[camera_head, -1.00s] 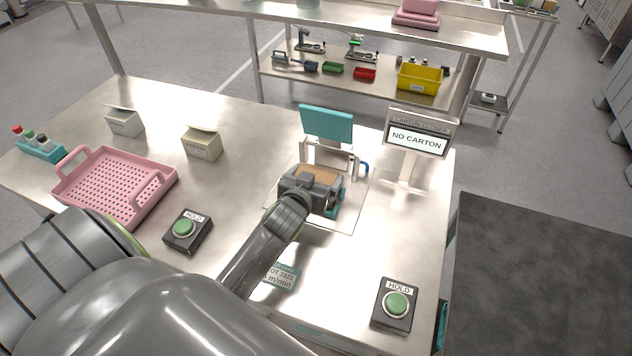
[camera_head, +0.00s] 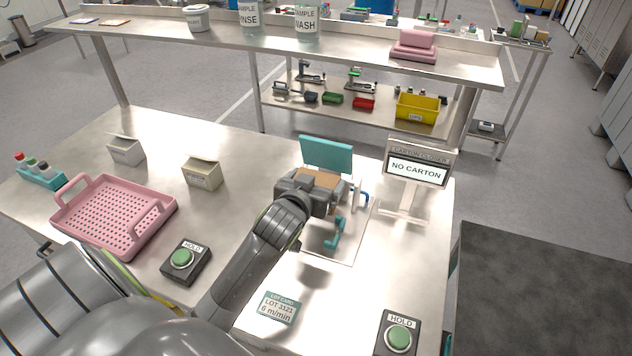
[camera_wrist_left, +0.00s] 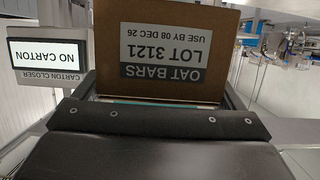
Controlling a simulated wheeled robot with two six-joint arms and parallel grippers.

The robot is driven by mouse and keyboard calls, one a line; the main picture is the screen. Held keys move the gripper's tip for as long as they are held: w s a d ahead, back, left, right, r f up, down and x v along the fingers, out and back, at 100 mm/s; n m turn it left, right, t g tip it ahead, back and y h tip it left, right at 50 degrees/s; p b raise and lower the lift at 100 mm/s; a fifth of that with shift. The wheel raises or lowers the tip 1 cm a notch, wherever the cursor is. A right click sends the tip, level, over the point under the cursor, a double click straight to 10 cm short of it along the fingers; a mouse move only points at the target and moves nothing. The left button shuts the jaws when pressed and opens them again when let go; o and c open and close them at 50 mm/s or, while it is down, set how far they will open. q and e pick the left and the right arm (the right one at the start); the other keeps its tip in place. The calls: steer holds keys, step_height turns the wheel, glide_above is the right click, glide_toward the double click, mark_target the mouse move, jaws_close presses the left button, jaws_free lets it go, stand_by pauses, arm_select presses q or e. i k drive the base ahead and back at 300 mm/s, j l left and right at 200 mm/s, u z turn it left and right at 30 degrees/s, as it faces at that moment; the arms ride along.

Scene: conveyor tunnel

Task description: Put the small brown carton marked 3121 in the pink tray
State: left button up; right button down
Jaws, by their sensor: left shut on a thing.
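The small brown carton marked LOT 3121 (camera_wrist_left: 165,60) fills the middle of the left wrist view, its label upside down. It also shows in the head view (camera_head: 327,180) as a brown top in my gripper. My left gripper (camera_head: 318,190) is shut on the carton and holds it by the carton closer, which has a teal flap (camera_head: 326,155) behind it. The pink tray (camera_head: 112,215) lies at the left of the table, apart from the gripper, and looks empty. My right gripper is not in view.
Two pale cartons (camera_head: 203,173) (camera_head: 126,150) stand behind the tray. A HOLD button (camera_head: 185,262) sits between tray and arm, another (camera_head: 398,335) at front right. The NO CARTON sign (camera_head: 417,170) stands right of the closer. A lot card (camera_head: 279,307) lies in front.

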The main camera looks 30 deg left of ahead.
mark_target(116, 215)
steer(key=k+j, duration=0.15)
steer(key=j, duration=0.2)
steer(key=k+j, duration=0.15)
steer(key=j, duration=0.2)
steer(key=k+j, duration=0.15)
steer(key=j, duration=0.2)
steer(key=k+j, duration=0.15)
steer(key=j, duration=0.2)
steer(key=k+j, duration=0.15)
steer(key=j, duration=0.2)
steer(key=k+j, duration=0.1)
steer(key=j, duration=0.25)
steer(key=k+j, duration=0.15)
steer(key=j, duration=0.2)
